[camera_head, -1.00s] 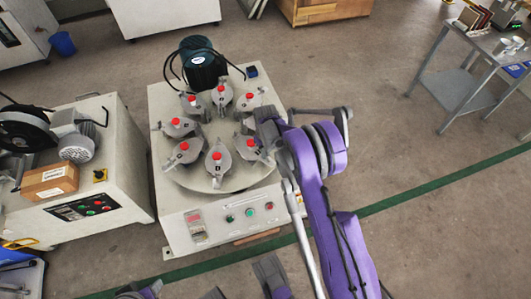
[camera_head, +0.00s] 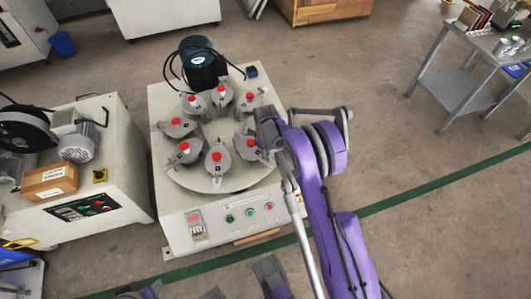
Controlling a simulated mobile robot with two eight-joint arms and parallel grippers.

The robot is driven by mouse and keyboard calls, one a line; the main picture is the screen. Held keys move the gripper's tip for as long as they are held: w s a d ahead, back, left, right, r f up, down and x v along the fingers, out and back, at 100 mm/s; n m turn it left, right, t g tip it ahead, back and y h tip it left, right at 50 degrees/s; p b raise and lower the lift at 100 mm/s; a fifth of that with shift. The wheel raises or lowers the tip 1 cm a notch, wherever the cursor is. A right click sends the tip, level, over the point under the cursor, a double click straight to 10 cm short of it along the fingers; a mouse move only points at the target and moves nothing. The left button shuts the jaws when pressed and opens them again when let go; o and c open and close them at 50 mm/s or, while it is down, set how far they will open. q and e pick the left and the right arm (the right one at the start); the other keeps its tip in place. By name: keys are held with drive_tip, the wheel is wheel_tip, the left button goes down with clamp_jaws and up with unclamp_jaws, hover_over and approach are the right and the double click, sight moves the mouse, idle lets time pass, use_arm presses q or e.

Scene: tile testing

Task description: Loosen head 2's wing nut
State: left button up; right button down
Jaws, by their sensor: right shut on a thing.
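The tile testing machine (camera_head: 179,215) stands in the middle with a round plate (camera_head: 203,184) on top. Several grey test heads with red knobs sit in a ring on the plate. My right gripper (camera_head: 266,138) reaches in from the right and is shut at the outer side of the right-hand head (camera_head: 245,149). The gripper and its wrist hide the part it grips, so the wing nut cannot be made out. The head numbers are too small to read surely.
A dark motor (camera_head: 203,66) with black cables stands behind the ring of heads. Buttons line the front panel (camera_head: 249,212). A second machine with a cardboard box (camera_head: 49,181) is at left. A grey metal table (camera_head: 463,85) stands at far right. The floor between is clear.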

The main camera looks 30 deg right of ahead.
drive_tip(key=c, duration=1)
unclamp_jaws()
drive_tip(key=shift+o, duration=0.2)
drive_tip(key=shift+r, duration=0.1)
wheel_tip(320, 180, up, 11)
drive_tip(key=p, duration=0.2)
drive_tip(key=shift+p, duration=0.35)
drive_tip(key=shift+f, duration=0.2)
